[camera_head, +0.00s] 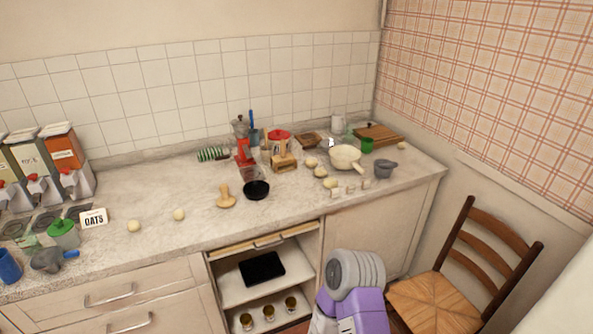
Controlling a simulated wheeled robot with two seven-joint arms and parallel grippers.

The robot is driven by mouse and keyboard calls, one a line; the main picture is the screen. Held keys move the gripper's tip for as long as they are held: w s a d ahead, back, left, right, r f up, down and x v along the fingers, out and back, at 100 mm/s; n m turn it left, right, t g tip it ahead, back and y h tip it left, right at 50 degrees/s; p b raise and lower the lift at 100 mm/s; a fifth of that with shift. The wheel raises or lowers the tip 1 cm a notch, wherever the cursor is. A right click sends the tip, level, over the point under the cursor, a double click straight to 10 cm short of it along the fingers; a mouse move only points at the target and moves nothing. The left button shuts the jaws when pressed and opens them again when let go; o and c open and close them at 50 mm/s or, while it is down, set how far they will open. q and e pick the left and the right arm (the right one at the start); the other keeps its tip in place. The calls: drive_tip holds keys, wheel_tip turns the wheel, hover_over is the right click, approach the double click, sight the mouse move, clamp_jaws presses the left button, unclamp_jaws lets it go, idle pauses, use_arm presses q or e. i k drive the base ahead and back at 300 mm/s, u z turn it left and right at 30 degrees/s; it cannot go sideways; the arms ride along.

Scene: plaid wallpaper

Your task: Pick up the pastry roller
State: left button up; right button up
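A small pale wooden tool (226,199) lies on the counter, left of a black bowl (256,190). It has a short knobbed handle pointing up and away and a wider end toward the front. It looks like the pastry roller, though it is small in view. Nothing covers it and nothing touches it. Neither of my grippers is in view. Only a purple and grey link of my arm shows at the bottom, right of centre, in front of the cabinets and well away from the tool.
The counter (185,235) is clear in front of the wooden tool. A chair (440,300) stands at right.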

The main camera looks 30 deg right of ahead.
sight(284, 157)
drive_tip(key=u, duration=0.95)
drive_tip(key=k, duration=0.15)
drive_tip(key=z, duration=2)
drive_tip(key=i, duration=1.45)
drive_tip(key=u, duration=0.2)
